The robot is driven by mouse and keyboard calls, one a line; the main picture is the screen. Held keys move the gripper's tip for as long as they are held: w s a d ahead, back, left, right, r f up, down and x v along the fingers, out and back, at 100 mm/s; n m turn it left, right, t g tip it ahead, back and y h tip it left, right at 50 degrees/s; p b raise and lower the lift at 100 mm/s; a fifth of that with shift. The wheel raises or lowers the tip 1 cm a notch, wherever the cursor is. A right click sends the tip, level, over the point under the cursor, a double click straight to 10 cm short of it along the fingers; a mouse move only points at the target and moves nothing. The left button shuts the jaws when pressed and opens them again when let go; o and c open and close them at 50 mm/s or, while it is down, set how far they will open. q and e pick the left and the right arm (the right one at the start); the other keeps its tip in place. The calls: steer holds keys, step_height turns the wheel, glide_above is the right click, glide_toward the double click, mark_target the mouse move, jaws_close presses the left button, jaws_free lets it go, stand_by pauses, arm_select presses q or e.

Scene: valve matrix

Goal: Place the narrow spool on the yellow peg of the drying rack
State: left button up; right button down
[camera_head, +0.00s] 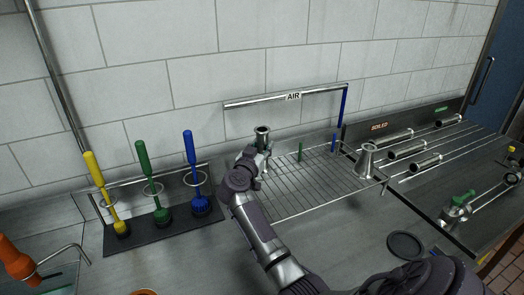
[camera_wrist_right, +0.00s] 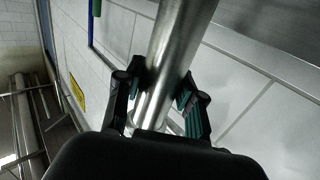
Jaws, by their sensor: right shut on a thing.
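My right gripper (camera_head: 257,160) is at the left end of the wire drying rack (camera_head: 326,190). It is shut on a narrow metal spool (camera_head: 262,132), whose flanged top shows above the fingers. In the right wrist view the spool (camera_wrist_right: 182,40) passes between both fingers of the right gripper (camera_wrist_right: 163,92). The rack has a green peg (camera_head: 300,152) and a blue peg (camera_head: 333,143). No yellow peg shows; the gripper and spool cover the rack's left end. I cannot tell whether the spool is around a peg. My left gripper is not in view.
A cone-shaped metal fitting (camera_head: 367,160) stands at the rack's right side. Yellow, green and blue brushes (camera_head: 191,170) stand at left. An AIR rail (camera_head: 285,98) spans behind the rack. Several metal tubes (camera_head: 408,149) lie at right. A black ring (camera_head: 405,245) lies in front.

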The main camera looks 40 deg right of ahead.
steer(key=shift+f, duration=0.45)
steer(key=c, duration=0.7)
jaws_free()
steer(key=shift+f, duration=0.15)
steer(key=shift+a, duration=0.15)
steer(key=b+v, duration=0.1)
steer(key=v, duration=1.1)
